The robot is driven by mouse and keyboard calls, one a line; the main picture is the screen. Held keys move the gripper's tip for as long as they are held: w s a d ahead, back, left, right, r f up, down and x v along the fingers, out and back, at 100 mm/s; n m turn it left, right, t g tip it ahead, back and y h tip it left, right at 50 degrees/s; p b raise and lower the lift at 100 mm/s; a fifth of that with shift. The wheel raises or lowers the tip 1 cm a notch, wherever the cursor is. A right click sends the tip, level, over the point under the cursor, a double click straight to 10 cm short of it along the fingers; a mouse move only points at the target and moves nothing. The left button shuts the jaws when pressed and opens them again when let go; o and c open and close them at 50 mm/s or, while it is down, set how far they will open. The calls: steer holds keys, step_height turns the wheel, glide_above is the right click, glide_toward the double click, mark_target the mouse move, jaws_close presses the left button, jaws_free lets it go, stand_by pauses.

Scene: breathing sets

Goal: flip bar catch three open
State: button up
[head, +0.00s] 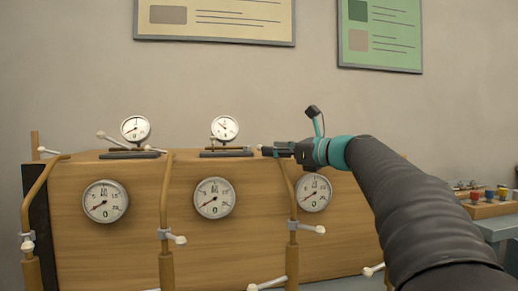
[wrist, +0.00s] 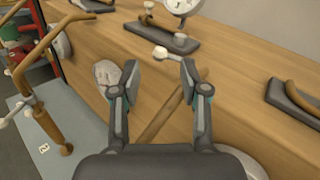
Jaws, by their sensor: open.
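Dark bases with brown bars lie along the wooden cabinet top. The left base (head: 130,155) and the middle base (head: 225,153) each have a gauge behind. The wrist view shows a base with a brown bar and gauge ahead (wrist: 165,34), and another with a brown bar at the right (wrist: 295,102). I cannot read which is catch three; the rightmost one is hidden behind my gripper in the head view. My gripper (head: 268,151) is open, pointing left near the cabinet's top edge. Its fingertips (wrist: 173,72) hold nothing; a white knob (wrist: 160,53) shows beyond them.
Brown bent pipes with white levers (head: 308,228) stand before the cabinet front. Round gauges (head: 214,198) sit on that front. A tray of coloured parts (head: 490,208) stands at the right.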

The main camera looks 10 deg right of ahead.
mark_target(260, 148)
steer(key=shift+x, duration=2.75)
jaws_close()
